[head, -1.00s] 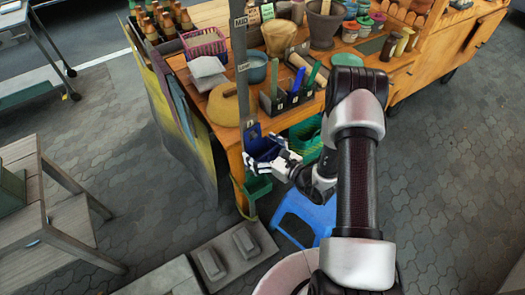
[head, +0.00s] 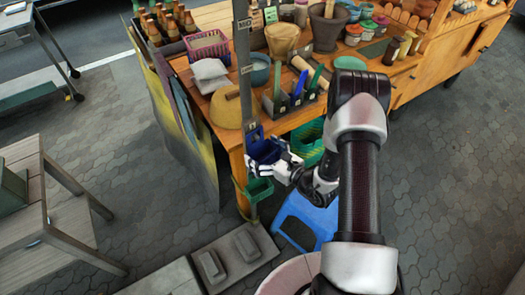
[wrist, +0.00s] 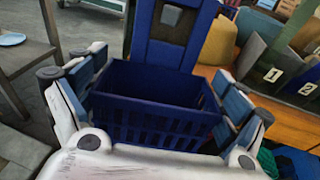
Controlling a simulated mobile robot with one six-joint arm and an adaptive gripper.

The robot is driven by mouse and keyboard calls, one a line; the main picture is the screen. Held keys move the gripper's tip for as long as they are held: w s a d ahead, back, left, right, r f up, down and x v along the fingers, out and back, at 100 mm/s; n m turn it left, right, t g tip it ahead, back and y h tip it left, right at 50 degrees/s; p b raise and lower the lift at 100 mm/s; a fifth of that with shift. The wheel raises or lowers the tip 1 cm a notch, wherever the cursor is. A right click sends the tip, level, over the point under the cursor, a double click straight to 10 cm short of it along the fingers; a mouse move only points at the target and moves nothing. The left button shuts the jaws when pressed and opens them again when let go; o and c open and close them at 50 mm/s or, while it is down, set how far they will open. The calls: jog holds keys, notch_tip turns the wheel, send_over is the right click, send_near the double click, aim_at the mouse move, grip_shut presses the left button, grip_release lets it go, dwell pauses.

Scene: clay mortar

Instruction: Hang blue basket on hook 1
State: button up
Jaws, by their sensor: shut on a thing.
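The blue basket (head: 266,150) is at the upright grey post (head: 246,75) at the table's front left corner. It also shows in the wrist view (wrist: 150,108), roughly upright and empty, with a tall blue back plate. A grey square shows in an opening of that plate; I cannot tell whether the plate is on a hook. My gripper (head: 270,166) is shut on the basket, with fingers along both sides in the wrist view (wrist: 158,100). Hook 1 is not clearly readable.
A green basket (head: 259,190) is on the post just below the blue one. The wooden table (head: 205,105) behind holds a tool holder (head: 290,105), a pink basket (head: 208,45) and pots. A blue stool (head: 308,218) stands below.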

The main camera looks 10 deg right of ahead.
jog(key=o, duration=0.8)
jog(key=shift+o, duration=0.2)
